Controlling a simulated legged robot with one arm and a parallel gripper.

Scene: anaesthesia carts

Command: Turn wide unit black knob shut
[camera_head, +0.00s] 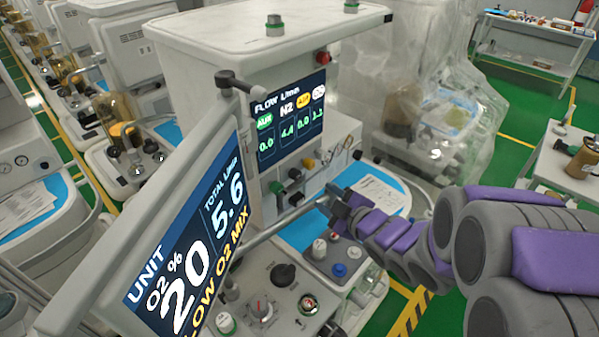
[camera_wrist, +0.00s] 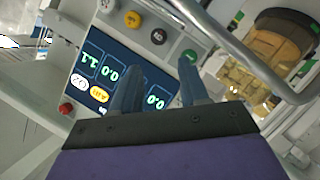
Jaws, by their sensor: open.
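The near anaesthesia unit (camera_head: 225,45) has a flow screen (camera_head: 290,118) and small knobs below it. A black knob (camera_wrist: 158,36) shows in the wrist view between a yellow knob (camera_wrist: 132,19) and a green knob (camera_wrist: 190,55). In the head view, small dark knobs (camera_head: 295,199) sit under the screen, and a larger black knob (camera_head: 283,275) is on the lower panel. I cannot tell which black knob the task names or how far it is turned. My gripper (camera_head: 328,203) is open and empty before the unit; its fingers (camera_wrist: 159,72) point toward the knob row, apparently not touching.
A blue work surface (camera_head: 305,232) lies below my gripper. A plastic-covered unit (camera_head: 440,80) stands behind at right. Green floor shows at right.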

